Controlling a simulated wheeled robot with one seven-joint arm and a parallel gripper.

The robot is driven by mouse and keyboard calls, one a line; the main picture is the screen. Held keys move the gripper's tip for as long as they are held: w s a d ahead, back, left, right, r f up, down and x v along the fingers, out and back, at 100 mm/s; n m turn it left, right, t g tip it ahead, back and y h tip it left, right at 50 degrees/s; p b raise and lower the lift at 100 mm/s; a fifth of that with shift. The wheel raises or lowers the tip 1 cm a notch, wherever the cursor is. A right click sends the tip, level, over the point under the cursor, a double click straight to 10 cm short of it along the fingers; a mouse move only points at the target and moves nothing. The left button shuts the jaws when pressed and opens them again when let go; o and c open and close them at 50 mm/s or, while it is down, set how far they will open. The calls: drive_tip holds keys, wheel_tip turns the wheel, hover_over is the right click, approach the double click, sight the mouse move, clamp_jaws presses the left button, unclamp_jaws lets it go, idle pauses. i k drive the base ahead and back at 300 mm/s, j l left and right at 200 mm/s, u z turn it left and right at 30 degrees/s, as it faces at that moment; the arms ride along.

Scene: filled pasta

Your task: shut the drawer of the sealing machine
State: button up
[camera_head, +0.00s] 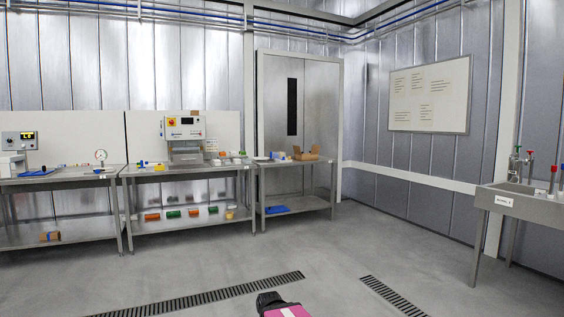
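The sealing machine (185,133) stands on the middle steel bench by the far wall. It has a white upper housing with a red and yellow button, a dark display and a grey lower part. Its drawer is too small at this distance to tell how far it is open or shut. A black and pink part of my arm shows at the bottom edge, far from the machine. I cannot make out any gripper fingers in view.
The middle bench (147,172) also carries small items. A left bench (62,181) and a right table (292,164) with a cardboard box (306,153) flank it. A sink unit (512,200) stands at right. The floor between is clear, with flat drain grates (215,293).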

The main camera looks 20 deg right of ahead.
sight(179, 160)
drive_tip(key=i+u, duration=0.3)
drive_tip(key=i, duration=3.55)
drive_tip(key=i+j+z, duration=0.1)
drive_tip(key=i+z, duration=0.15)
drive_tip(key=i, duration=0.2)
drive_tip(key=i+j+z, duration=0.3)
drive_tip(key=i, duration=0.15)
